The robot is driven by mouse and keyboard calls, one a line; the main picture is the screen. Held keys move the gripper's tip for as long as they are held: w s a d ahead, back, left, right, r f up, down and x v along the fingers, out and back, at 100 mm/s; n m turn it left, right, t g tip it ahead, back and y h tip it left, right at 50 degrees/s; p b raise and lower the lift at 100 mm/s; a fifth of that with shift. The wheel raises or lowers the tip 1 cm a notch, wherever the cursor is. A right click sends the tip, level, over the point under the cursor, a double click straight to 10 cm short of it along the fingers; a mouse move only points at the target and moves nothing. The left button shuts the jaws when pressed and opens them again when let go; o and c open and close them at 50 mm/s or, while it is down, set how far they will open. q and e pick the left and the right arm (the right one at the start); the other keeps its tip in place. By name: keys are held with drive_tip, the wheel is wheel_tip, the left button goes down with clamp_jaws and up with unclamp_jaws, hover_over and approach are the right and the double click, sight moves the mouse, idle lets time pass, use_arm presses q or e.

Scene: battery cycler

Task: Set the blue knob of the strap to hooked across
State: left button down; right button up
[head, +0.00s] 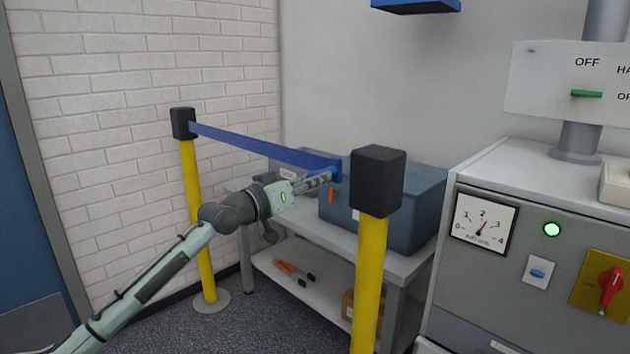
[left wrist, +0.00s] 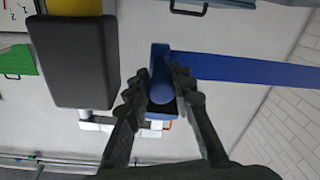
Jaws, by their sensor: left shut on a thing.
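The blue strap (head: 255,145) runs from the black head of the far yellow post (head: 183,123) towards the near post's black head (head: 377,180). At its end is the blue knob (head: 338,170), held just left of the near head. In the left wrist view the knob (left wrist: 161,84) stands between my fingers, with the strap (left wrist: 240,69) going off right. A gap shows there between the knob and the black head (left wrist: 75,62). My left gripper (head: 327,178) is shut on the knob; it also shows in the left wrist view (left wrist: 158,92). My right gripper is out of view.
Behind the strap, a blue-grey case (head: 410,205) stands on a grey bench (head: 405,265). Orange-handled pliers (head: 292,270) and a cardboard box (head: 347,305) lie on its lower shelf. A grey cabinet (head: 500,290) with a meter and red switch stands at the right.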

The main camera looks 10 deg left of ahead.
use_arm(q)
drive_tip(key=shift+f, duration=0.1)
drive_tip(key=c, duration=1.3)
unclamp_jaws()
drive_tip(key=shift+s+a, duration=0.1)
drive_tip(key=shift+s, duration=0.05)
